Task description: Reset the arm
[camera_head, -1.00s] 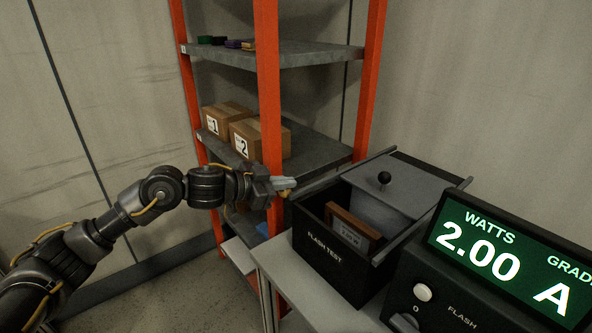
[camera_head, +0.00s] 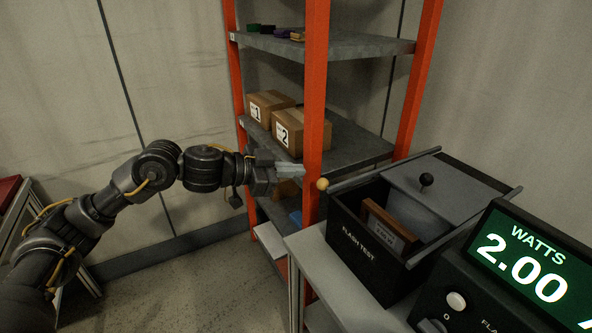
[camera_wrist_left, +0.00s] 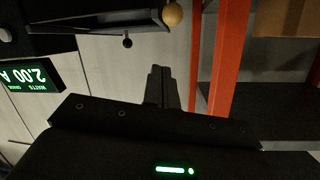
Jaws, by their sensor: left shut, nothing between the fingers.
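My left gripper (camera_head: 290,169) is shut and empty. It is held out level in front of the orange shelf post, left of the black FLASH TEST box (camera_head: 358,243). Its closed fingers (camera_wrist_left: 161,88) also show in the left wrist view. The box stands on a pale bench, and its grey lid (camera_head: 440,196) with a black knob is slid partly back. A brown framed piece (camera_head: 388,228) with a label stands inside the box. A round wooden knob (camera_head: 322,184) shows at the box's near rail, just right of the fingertips. My right gripper is not in view.
An orange-posted shelf rack (camera_head: 316,90) holds cardboard boxes 1 (camera_head: 268,104) and 2 (camera_head: 303,131), with small coloured items above. A meter (camera_head: 520,265) reading 2.00 watts stands at the right. Floor (camera_head: 190,285) is clear at lower left.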

